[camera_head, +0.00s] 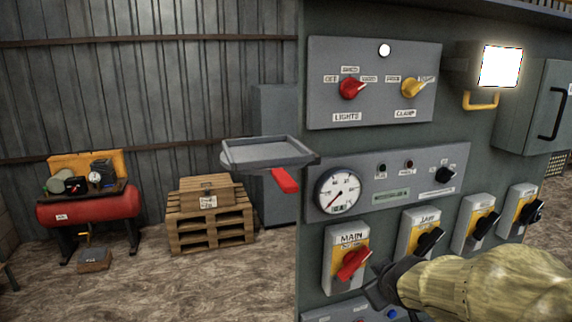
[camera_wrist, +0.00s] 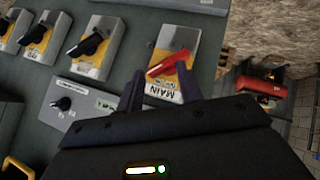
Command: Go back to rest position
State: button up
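My gripper (camera_head: 382,284) is at the lower right of the head view, close to the main switch at the front of the grey control panel. In the wrist view my gripper (camera_wrist: 159,80) has its two dark fingers apart, with nothing held between them. The main switch has a red handle (camera_head: 353,264), turned at a slant on a yellow and grey plate. The red handle also shows in the wrist view (camera_wrist: 168,64), just beyond the fingertips; I cannot tell whether they touch it. My sleeved forearm covers part of the lower panel.
Several black-handled switches (camera_head: 428,240) line the panel right of the main switch. A pressure gauge (camera_head: 338,191) sits above. A grey tray (camera_head: 265,152) with a red handle (camera_head: 285,181) juts out left. A red compressor (camera_head: 88,208) and wooden pallets (camera_head: 211,226) stand behind; floor is open at lower left.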

jog(key=s+a+f+m+g, duration=0.2)
jog(key=s+f+g, duration=0.1)
jog(key=s+f, duration=0.3)
jog(key=s+a+f+m+g+y, duration=0.1)
jog(key=s+a+f+m+g, duration=0.2)
jog(key=s+f, duration=0.4)
jog(key=shift+s+f+m+g+b, duration=0.2)
jog(key=shift+f+m+g+b, duration=0.15)
jog(key=shift+f+g, duration=0.1)
